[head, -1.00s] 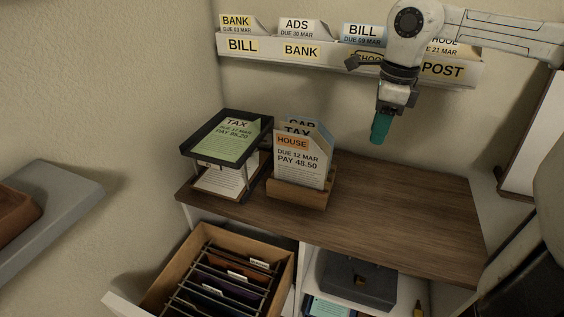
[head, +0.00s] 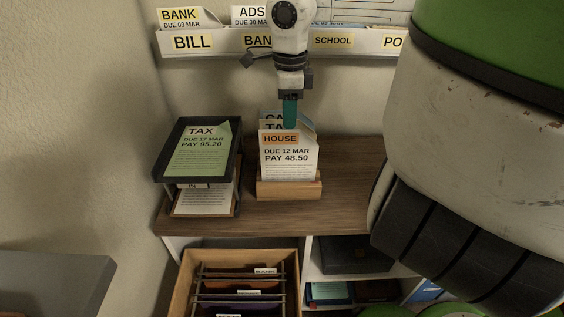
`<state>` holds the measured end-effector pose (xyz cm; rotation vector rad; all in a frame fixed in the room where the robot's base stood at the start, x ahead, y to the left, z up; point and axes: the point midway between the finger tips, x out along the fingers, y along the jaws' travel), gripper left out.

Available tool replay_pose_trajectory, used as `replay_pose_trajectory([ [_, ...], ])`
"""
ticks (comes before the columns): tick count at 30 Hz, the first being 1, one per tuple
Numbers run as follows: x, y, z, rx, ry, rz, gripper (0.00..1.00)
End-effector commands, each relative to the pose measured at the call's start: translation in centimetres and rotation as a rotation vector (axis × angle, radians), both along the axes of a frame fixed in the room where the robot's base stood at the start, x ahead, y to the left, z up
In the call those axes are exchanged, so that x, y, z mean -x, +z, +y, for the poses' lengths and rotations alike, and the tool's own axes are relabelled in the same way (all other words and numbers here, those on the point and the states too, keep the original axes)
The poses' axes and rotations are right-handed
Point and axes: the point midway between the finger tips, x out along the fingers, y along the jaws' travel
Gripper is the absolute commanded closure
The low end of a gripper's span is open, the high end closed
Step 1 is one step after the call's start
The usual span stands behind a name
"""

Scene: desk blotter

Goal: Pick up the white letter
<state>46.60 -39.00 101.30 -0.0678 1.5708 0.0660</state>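A white letter (head: 288,164) with an orange HOUSE label, "DUE 12 MAR" and "PAY 48.50" stands upright at the front of a wooden letter holder (head: 289,190) on the desk. More letters stand behind it, mostly hidden, one reading TAX. Another white sheet (head: 203,203) lies in the lower level of the tray at left. My gripper (head: 290,124), with teal fingers, points down just above the top of the HOUSE letter. Its fingers overlap in this view, so their gap does not show. Nothing shows hanging from them.
A black two-level tray (head: 237,152) left of the holder carries a green TAX letter (head: 197,150) on top. A labelled wall rack (head: 219,42) runs behind my arm. An open drawer (head: 188,285) of files is below. My own body hides the right side.

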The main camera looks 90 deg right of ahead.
Motion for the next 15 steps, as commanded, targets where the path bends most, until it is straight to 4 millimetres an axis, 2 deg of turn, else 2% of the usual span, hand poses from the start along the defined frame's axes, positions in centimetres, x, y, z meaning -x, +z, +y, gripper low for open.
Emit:
replay_pose_trajectory([
  [3, -0.1, -1.8, 0.0, -0.002, 0.0, -0.002, 0.67],
  [11, 0.0, -3.6, 0.0, -0.002, 0.0, -0.002, 0.67],
  [15, 0.1, -5.6, -0.2, -0.004, 0.0, -0.003, 0.67],
])
